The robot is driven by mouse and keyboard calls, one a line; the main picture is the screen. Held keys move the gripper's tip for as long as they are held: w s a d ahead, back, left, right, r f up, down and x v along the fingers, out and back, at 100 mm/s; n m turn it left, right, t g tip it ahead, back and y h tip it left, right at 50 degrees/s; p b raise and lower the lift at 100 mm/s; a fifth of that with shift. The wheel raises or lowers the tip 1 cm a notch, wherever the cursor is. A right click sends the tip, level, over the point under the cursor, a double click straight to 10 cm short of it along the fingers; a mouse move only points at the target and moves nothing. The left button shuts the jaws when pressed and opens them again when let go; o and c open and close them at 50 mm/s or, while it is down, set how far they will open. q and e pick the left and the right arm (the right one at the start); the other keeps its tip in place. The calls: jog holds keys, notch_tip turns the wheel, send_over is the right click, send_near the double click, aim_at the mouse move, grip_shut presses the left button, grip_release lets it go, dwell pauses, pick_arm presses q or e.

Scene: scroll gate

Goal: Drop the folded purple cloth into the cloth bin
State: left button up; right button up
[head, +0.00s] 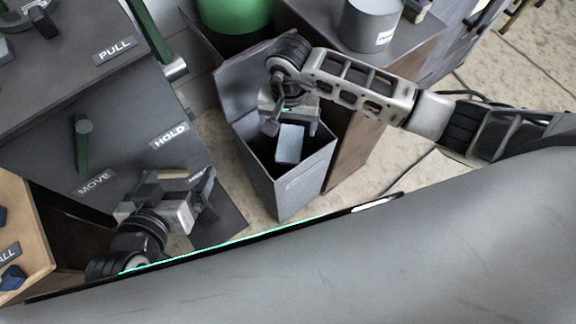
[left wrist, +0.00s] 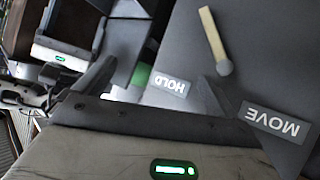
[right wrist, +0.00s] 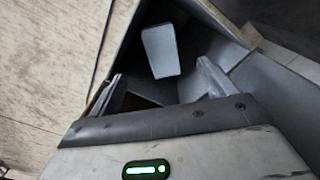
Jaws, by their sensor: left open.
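The cloth bin (head: 278,192) is a grey open box with a raised lid in the middle of the head view. My right gripper (head: 293,128) is over its mouth, fingers spread. A pale blue-grey rectangular piece (head: 290,144) shows below those fingers; it may be the folded cloth, though it does not look clearly purple. In the right wrist view this piece (right wrist: 160,50) is beyond the open fingers, apart from them, within the bin's walls (right wrist: 240,75). Whether it rests on the bottom is unclear. My left gripper (head: 207,186) is open and empty by the dark panel.
The dark panel (head: 120,140) at left bears PULL, HOLD and MOVE labels and a green handle (head: 83,140). A brown-sided cabinet (head: 355,150) stands right of the bin with a grey canister (head: 371,25) on top. A green drum (head: 235,15) is behind. Floor at right has cables.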

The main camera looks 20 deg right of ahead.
pick_arm(q)
jog(key=shift+t, duration=0.4)
jog(key=shift+s+a+r+p, duration=0.1)
jog(key=shift+a+r+p, duration=0.2)
jog(key=shift+r, duration=0.35)
jog(key=shift+s+a+r+p, duration=0.1)
jog(key=shift+r+p, duration=0.3)
jog(key=shift+r, duration=0.25)
jog(key=shift+s+a+r+p, duration=0.15)
jog(key=shift+r+p, duration=0.2)
jog(key=shift+r, duration=0.3)
pick_arm(e)
notch_tip(320, 180, up, 16)
